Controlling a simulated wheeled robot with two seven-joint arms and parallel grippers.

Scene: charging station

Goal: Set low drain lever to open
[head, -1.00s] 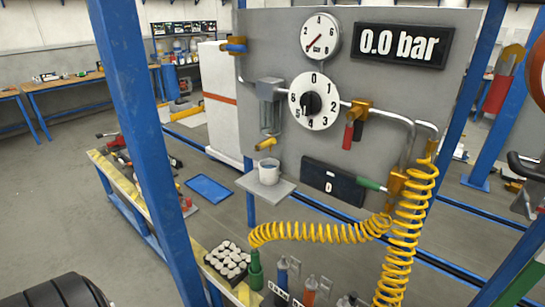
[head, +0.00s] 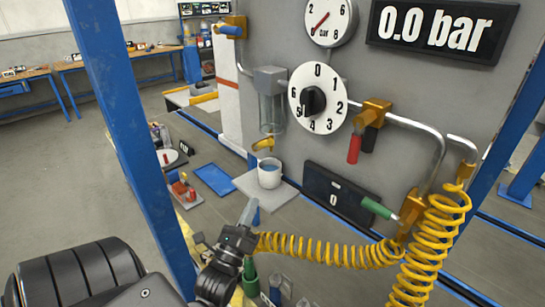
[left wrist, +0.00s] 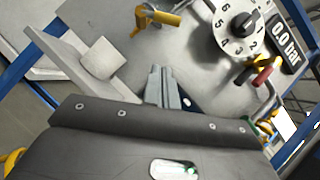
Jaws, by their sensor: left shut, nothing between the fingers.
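A small yellow lever (head: 263,145), which looks like the low drain lever, sits under the clear filter bowl (head: 271,110) on the grey panel. It also shows in the left wrist view (left wrist: 160,17), sticking out sideways above my fingers. My left gripper (head: 250,212) is shut and empty, pointing up, below and slightly left of the lever and apart from it. In the left wrist view its fingertips (left wrist: 160,70) are together, beside the white cup (left wrist: 103,58). My right gripper is not in view.
The white cup (head: 269,173) stands on a small shelf (head: 283,195) under the lever. A dial (head: 318,98), a red-handled valve (head: 354,148) and a green handle (head: 378,208) are to the right. A yellow coiled hose (head: 325,250) hangs below. A blue post (head: 125,130) stands at left.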

